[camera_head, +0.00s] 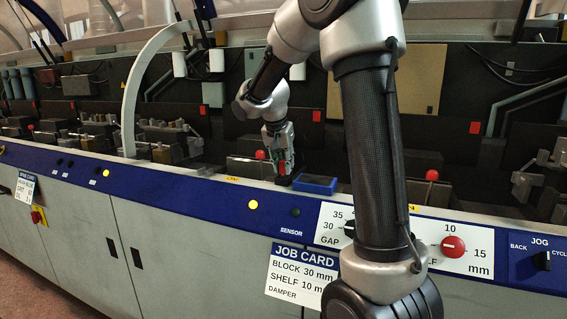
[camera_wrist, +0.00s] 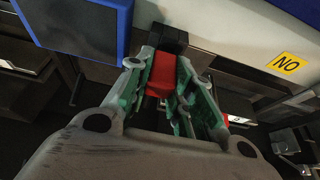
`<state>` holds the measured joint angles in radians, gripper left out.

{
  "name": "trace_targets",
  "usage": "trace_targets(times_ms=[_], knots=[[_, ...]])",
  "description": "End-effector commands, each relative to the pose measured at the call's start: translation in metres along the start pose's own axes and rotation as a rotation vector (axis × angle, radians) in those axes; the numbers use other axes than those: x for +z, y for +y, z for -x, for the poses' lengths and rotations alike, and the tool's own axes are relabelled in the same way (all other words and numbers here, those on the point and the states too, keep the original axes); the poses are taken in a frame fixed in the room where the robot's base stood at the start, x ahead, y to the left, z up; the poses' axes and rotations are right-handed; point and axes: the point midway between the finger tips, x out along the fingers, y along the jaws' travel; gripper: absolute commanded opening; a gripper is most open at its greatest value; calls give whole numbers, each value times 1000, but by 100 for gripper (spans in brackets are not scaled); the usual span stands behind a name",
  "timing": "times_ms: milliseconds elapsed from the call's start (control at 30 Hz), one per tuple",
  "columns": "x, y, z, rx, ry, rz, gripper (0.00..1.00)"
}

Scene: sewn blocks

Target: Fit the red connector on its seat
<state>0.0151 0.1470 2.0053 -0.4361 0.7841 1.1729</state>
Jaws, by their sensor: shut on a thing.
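The red connector (camera_wrist: 161,74) is between the green-and-grey fingers of my gripper (camera_wrist: 158,68) in the wrist view. In the head view, my gripper (camera_head: 281,165) points down at the console's back edge, and a bit of the red connector (camera_head: 281,168) shows between its fingers. A small black block (camera_head: 284,181), perhaps the seat, is just below the fingertips. In the wrist view the black block (camera_wrist: 168,38) is right beyond the connector's far end. I cannot tell whether the connector touches it, and the contact area is hidden.
A red ball-topped lever (camera_head: 260,155) is just left of the gripper. Machine parts fill the recess behind the console.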

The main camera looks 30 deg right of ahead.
Motion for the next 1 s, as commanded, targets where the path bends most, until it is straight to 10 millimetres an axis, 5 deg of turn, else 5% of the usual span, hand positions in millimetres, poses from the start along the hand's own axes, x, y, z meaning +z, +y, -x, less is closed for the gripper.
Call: trace_targets(times_ms=[1000], knots=[[4, 0, -8, 0, 0, 0, 0]])
